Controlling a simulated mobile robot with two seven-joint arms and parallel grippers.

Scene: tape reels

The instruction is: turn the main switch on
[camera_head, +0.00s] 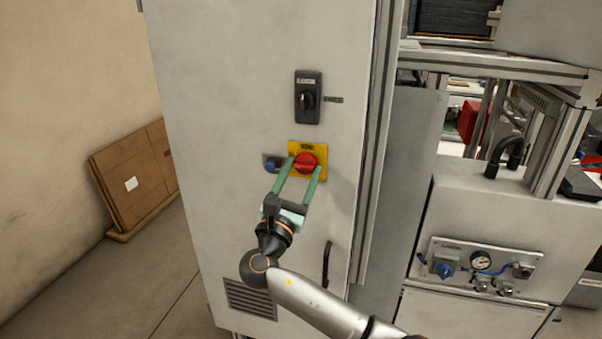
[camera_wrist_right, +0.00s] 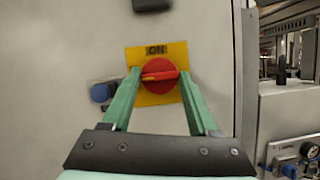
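The main switch is a round red knob (camera_head: 306,162) on a yellow plate (camera_head: 294,146), mounted on the front of a tall grey cabinet. In the right wrist view the red knob (camera_wrist_right: 160,75) has a yellow-orange bar lying roughly level across it, and the plate reads "ON" above it. My right gripper (camera_head: 305,167) reaches up to the switch with its two green fingers apart, one on each side of the knob. A narrow gap seems to show beside the knob; I cannot tell whether either finger touches it. My left gripper is not in view.
A blue knob (camera_head: 271,165) sits just left of the switch, close to the left finger. A black rotary switch (camera_head: 308,97) is above, and a black door handle (camera_head: 326,264) below. A machine with a gauge panel (camera_head: 480,266) stands right; cardboard (camera_head: 135,180) leans left.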

